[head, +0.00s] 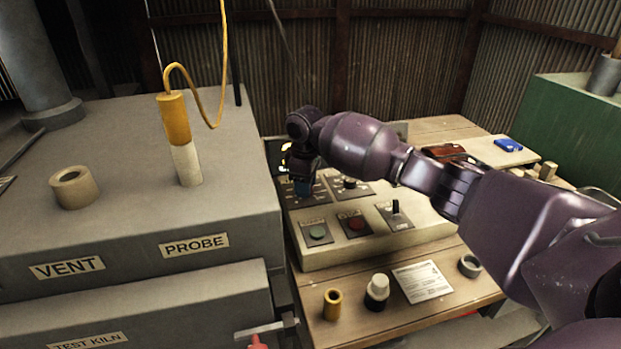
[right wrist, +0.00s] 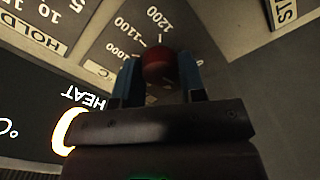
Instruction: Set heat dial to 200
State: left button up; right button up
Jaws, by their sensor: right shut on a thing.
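The heat dial's red knob (right wrist: 159,66) shows in the right wrist view between two blue fingertips. My right gripper (right wrist: 162,78) is shut on it. The scale around the knob reads 1000, 1100 and 1200 on the visible side; the rest of the scale, with any 200 mark, is hidden behind the gripper. I cannot tell which value the knob points at. In the head view my right gripper (head: 303,187) reaches down onto the back left of the control panel (head: 315,260). My left gripper is not in view.
A second dial (head: 348,183), marked HOLD in the wrist view, sits right of my gripper. In front are a green button (head: 317,233), a red button (head: 356,224) and a black lever switch (head: 396,207). The grey kiln (head: 120,225) stands close on the left.

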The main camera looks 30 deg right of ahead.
jog(key=shift+r+m+p, duration=0.15)
jog(key=shift+m+p, duration=0.15)
jog(key=shift+p, duration=0.05)
jog(key=shift+f, duration=0.2)
jog(key=o, duration=0.9)
jog(key=shift+m, duration=0.3)
